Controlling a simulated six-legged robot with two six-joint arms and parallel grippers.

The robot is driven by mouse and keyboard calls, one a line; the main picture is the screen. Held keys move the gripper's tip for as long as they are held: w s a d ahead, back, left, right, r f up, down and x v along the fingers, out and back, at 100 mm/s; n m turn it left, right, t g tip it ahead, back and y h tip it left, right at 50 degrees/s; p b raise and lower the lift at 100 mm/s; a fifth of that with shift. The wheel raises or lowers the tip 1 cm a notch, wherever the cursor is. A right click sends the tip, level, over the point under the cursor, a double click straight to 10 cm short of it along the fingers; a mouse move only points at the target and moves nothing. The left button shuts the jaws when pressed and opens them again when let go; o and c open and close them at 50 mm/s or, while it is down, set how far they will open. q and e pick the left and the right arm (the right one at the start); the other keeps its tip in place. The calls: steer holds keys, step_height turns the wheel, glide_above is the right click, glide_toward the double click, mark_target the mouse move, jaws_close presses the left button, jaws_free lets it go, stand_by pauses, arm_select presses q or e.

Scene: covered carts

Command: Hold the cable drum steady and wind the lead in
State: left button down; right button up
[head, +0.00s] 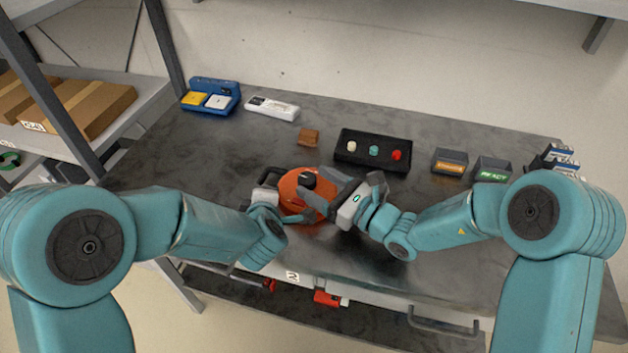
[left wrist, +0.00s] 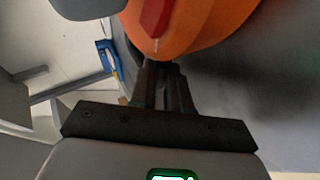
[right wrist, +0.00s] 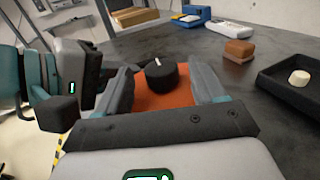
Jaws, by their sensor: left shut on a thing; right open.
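The orange cable drum (head: 291,188) sits on the dark table top, between my two arms. A black knob (head: 308,177) stands on its upper face; in the right wrist view the knob (right wrist: 163,76) shows a white mark. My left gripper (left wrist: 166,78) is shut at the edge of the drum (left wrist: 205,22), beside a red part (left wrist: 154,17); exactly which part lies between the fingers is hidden. My right gripper (right wrist: 163,86) is open, its fingers on either side of the knob, above the drum. I cannot tell whether they touch it. I cannot make out the lead.
A brown block (head: 309,137) and a black tray (head: 346,154) with three coloured knobs lie behind the drum. A blue device (head: 212,94) and a white device (head: 271,108) stand at the back left. Grey bins (head: 450,161) stand at the right. The table's right front is clear.

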steer(key=shift+w+a, duration=0.45)
steer(key=shift+a, duration=0.15)
steer(key=c, duration=1.1)
steer(key=shift+s+a+m+t+h, duration=0.1)
steer(key=shift+m+t+h, duration=0.7)
steer(key=shift+t+h, duration=0.1)
steer(key=o, duration=1.1)
